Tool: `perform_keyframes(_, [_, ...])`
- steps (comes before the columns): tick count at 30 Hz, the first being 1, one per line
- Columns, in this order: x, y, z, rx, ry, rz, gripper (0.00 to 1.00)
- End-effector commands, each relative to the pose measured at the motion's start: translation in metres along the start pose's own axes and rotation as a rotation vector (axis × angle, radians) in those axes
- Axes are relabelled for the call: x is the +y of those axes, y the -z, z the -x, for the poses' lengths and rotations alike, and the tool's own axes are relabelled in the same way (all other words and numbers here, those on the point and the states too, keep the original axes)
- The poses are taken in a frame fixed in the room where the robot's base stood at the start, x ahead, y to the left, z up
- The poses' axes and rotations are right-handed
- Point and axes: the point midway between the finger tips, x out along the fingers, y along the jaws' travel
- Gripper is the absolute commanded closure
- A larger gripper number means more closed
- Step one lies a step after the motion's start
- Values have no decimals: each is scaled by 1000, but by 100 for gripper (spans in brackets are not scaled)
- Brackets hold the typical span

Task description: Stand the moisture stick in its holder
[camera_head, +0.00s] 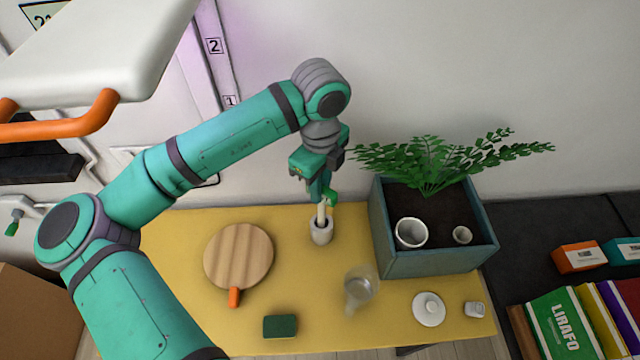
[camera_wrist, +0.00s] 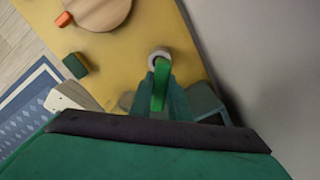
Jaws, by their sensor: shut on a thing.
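My gripper (camera_head: 324,192) points down over the yellow table, shut on the moisture stick. The stick's pale lower part (camera_head: 321,212) shows below the fingers, with a bright green part beside them. In the wrist view the bright green part (camera_wrist: 161,82) sits between the fingers. The holder (camera_head: 321,234), a small white upright cup with a dark opening, stands directly under my gripper. The pale part meets the holder's opening; how deep its tip reaches is hidden. The holder's rim (camera_wrist: 158,53) shows just past the green part in the wrist view.
A blue planter (camera_head: 438,262) with a fern and two small white pots stands close right of the holder. A round wooden board (camera_head: 238,254) lies to the left. A clear glass (camera_head: 361,285), green sponge (camera_head: 280,326) and white lid (camera_head: 429,309) are nearer the front.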

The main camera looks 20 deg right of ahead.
Motion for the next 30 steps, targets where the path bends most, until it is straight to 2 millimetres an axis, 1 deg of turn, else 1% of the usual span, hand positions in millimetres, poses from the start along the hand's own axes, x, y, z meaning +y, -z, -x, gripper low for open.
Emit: perform_keyframes(30, [0, 0, -22, 2, 0, 0, 100])
